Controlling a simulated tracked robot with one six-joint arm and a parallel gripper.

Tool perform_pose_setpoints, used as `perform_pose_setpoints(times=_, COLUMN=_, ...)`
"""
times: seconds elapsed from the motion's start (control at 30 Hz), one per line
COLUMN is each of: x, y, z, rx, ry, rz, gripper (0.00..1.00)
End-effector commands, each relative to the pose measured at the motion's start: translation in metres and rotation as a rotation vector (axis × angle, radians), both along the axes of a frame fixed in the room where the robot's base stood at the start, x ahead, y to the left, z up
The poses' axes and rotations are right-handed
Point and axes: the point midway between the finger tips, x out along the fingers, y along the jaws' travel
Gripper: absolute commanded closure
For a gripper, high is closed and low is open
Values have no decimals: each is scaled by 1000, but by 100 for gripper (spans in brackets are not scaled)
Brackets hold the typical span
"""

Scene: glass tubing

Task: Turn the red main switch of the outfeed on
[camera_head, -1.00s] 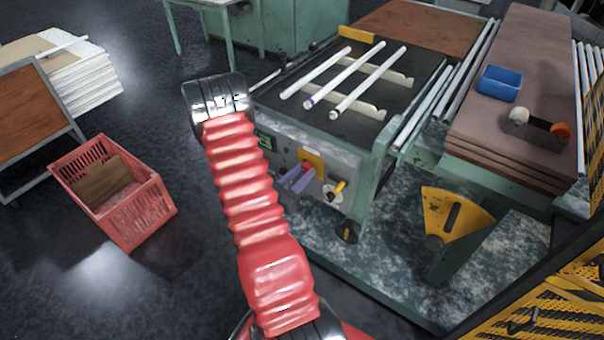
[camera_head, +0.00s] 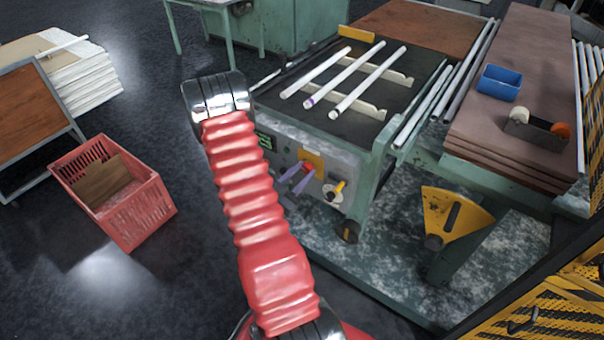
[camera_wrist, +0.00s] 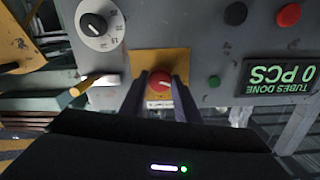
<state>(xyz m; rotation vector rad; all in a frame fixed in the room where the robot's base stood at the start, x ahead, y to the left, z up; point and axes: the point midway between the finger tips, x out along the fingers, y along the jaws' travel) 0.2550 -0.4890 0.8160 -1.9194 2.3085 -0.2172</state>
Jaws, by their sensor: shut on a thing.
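The red main switch (camera_wrist: 160,81) is a round red knob on a yellow plate (camera_wrist: 148,62) on the grey control panel. In the wrist view my gripper (camera_wrist: 159,87) has one finger on each side of it, shut on the knob. In the head view my gripper (camera_head: 298,178) reaches the panel front, its two purple-grey fingers at the yellow plate (camera_head: 312,158); the red switch (camera_head: 308,168) shows partly between and behind them. A white label sits beside the knob. I cannot read the knob's position.
A black dial (camera_wrist: 94,25), a yellow-handled lever (camera_wrist: 88,84), a red button (camera_wrist: 288,14), a dark button (camera_wrist: 235,13) and a green counter display (camera_wrist: 281,78) reading 0 PCS surround the switch. White tubes (camera_head: 358,86) lie on the bench above. A red crate (camera_head: 118,200) stands left.

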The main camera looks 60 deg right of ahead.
Motion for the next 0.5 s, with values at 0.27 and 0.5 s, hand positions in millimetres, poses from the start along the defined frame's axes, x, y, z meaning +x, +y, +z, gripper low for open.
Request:
perform_pose_setpoints(times=0.27, x=0, y=0, z=0, rx=-40, ry=-258, rz=2, gripper=93)
perform_pose_setpoints(times=0.5, x=-1, y=0, z=0, rx=-76, ry=-482, rz=0, gripper=93)
